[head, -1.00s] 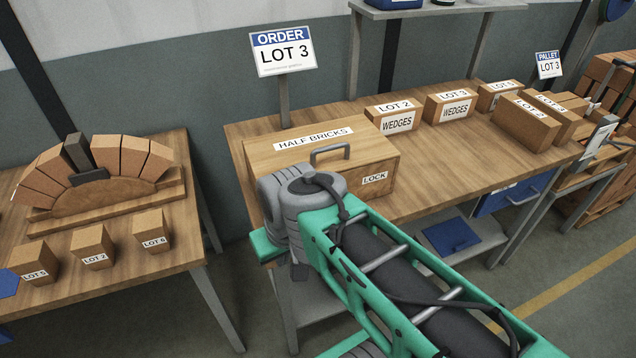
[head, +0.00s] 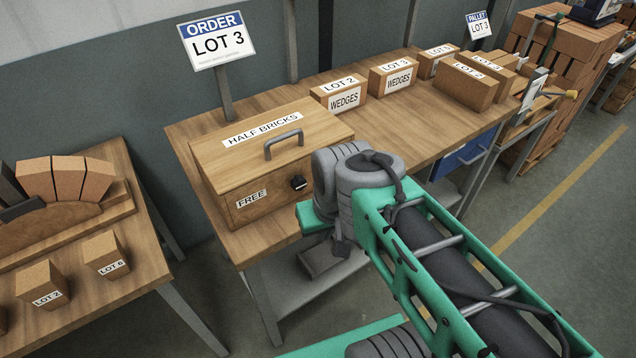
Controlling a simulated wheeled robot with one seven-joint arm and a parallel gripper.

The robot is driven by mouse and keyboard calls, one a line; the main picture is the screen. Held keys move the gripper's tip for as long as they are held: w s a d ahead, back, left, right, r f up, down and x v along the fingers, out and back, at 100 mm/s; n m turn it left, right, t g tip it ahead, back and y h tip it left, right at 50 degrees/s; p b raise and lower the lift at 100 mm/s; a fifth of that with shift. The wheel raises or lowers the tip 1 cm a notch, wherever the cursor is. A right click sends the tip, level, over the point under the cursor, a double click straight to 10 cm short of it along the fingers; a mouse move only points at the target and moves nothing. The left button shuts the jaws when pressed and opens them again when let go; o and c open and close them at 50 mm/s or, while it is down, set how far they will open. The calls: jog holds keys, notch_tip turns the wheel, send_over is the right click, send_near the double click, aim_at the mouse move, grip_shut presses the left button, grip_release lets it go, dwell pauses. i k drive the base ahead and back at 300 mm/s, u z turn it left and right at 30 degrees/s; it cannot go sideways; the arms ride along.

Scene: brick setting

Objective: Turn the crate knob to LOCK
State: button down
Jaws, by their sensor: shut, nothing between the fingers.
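The wooden crate (head: 226,170) marked HALF BRICKS stands on the workbench with its lid down and a grey handle (head: 284,143) on top. Its black knob (head: 298,183) shows on the front face, to the right of the FREE label (head: 251,198). The knob is too small to tell which way it points. The LOCK label is hidden behind my arm. My arm's grey and green joint stands in front of the crate's right end. My gripper's fingers do not show.
Boxes of wedges (head: 344,99) and several more lot boxes stand along the back of the workbench (head: 420,128). An ORDER LOT 3 sign (head: 217,41) rises behind the crate. A second table (head: 140,262) with an arch and lot bricks is at left, across a gap.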

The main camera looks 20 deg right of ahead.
aim_at(298, 183)
jog(key=k, duration=1.05)
jog(key=u, duration=0.35)
jog(key=i, duration=0.6)
jog(key=u, duration=0.7)
